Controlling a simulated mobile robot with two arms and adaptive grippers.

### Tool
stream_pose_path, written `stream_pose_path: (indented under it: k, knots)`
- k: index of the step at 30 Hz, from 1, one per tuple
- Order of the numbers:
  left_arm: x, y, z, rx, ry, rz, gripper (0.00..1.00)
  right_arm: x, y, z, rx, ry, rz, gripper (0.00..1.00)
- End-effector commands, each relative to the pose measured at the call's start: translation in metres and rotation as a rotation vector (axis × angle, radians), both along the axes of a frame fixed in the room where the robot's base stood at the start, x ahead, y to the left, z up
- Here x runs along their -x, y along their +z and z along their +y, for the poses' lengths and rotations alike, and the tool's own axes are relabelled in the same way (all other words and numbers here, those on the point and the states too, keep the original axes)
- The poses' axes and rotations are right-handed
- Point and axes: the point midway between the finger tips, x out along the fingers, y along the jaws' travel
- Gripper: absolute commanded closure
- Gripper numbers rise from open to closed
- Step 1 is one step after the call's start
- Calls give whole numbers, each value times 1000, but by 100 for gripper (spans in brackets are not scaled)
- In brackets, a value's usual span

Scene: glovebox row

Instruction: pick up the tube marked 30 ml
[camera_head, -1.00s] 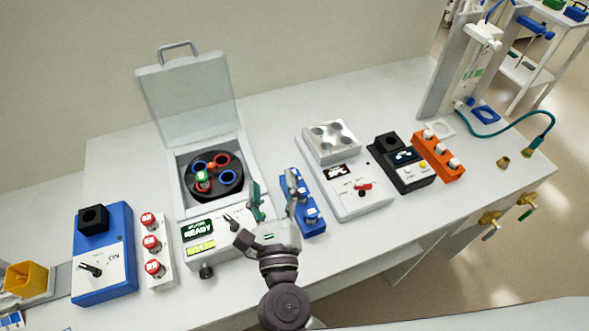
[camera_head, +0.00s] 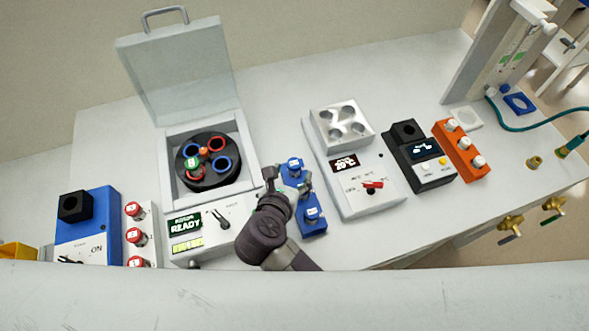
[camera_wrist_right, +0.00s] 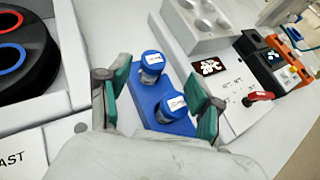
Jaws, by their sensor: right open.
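Tubes with blue caps and white labels stand upright in a blue rack (camera_head: 304,228). The far one (camera_head: 294,163) and the near one (camera_head: 312,213) show in the head view. The wrist view shows the far cap (camera_wrist_right: 152,60) and the near cap (camera_wrist_right: 174,105); I cannot read their markings, so I cannot tell which tube is marked 30 ml. My right gripper (camera_head: 288,184) is over the rack, partly hiding it. In the wrist view the open right gripper (camera_wrist_right: 160,92) has one green-padded finger on each side of the rack, with nothing gripped. My left gripper is not in view.
An open-lidded centrifuge (camera_head: 245,148) stands left of the rack; its rotor holds a green-capped tube (camera_head: 193,163). A grey block heater (camera_head: 370,205) is close on the right. Red-capped tubes (camera_head: 136,236) and an orange rack (camera_head: 447,142) stand farther out.

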Motion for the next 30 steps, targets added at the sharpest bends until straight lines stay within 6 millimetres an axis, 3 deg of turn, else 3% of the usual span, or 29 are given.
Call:
stream_pose_path:
  k: [3, 6, 13, 21, 30]
  knots:
    - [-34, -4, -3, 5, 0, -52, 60, -8, -7, 0, 2, 2, -2, 35]
    - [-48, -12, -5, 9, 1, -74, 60, -21, -17, 0, 4, 1, -4, 35]
    - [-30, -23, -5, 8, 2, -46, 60, -43, -30, -5, 1, 1, -1, 35]
    - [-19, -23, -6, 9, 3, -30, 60, -44, -30, -5, 0, 1, 1, 37]
    - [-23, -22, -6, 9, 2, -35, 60, -44, -30, -5, 0, 1, 1, 87]
